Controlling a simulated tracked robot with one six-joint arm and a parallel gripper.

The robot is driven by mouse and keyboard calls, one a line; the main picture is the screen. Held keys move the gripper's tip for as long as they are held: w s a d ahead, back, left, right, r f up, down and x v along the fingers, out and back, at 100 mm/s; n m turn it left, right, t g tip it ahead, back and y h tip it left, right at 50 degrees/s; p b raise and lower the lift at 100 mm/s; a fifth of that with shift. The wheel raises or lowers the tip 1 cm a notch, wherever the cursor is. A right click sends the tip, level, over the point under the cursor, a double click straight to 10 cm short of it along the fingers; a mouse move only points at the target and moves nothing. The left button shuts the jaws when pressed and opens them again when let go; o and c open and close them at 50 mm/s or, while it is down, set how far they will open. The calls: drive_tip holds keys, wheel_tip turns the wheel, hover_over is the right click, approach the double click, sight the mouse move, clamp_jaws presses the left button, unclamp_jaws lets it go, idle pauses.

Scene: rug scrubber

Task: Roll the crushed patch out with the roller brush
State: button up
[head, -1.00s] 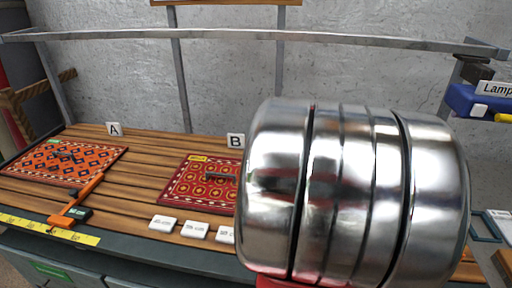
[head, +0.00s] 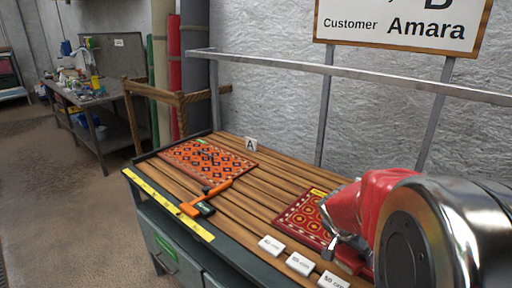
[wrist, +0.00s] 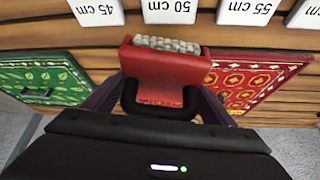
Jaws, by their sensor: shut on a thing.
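My gripper (wrist: 160,103) is shut on a red block-shaped tool with a pale bristly strip, the likely roller brush (wrist: 165,65), held between its black fingers in the wrist view. In the head view my gripper (head: 336,232) is at the lower right, beside the red patterned rug B (head: 302,216), and covers part of it. In the wrist view this rug (wrist: 250,82) lies right of the tool, and a green rug (wrist: 40,78) lies left. I cannot make out a crushed patch on rug B. Contact between tool and boards cannot be told.
An orange rug (head: 205,159) lies by marker A (head: 251,144). An orange-handled tool with a black end (head: 205,199) lies in front of it. White centimetre blocks (head: 300,264) line the front edge. A metal rail (head: 350,72) crosses behind the slatted table.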

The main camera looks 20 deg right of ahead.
drive_tip(key=w+a+n+t+y, duration=0.1)
drive_tip(key=w+a+n, duration=0.3)
drive_tip(key=a, duration=0.5)
drive_tip(key=w+a+n+t+y, duration=0.1)
drive_tip(key=w+a+n+y, duration=0.1)
drive_tip(key=w+a+n, duration=0.3)
drive_tip(key=w+a+r+n+t+y, duration=0.1)
drive_tip(key=w+a+n+t+y, duration=0.1)
drive_tip(key=w+a+n, duration=0.3)
drive_tip(key=w+a, duration=0.4)
drive_tip(key=a, duration=0.5)
drive_tip(key=shift+w+a+y, duration=0.2)
drive_tip(key=shift+a+y, duration=0.1)
drive_tip(key=shift+a, duration=0.1)
drive_tip(key=shift+s, duration=0.1)
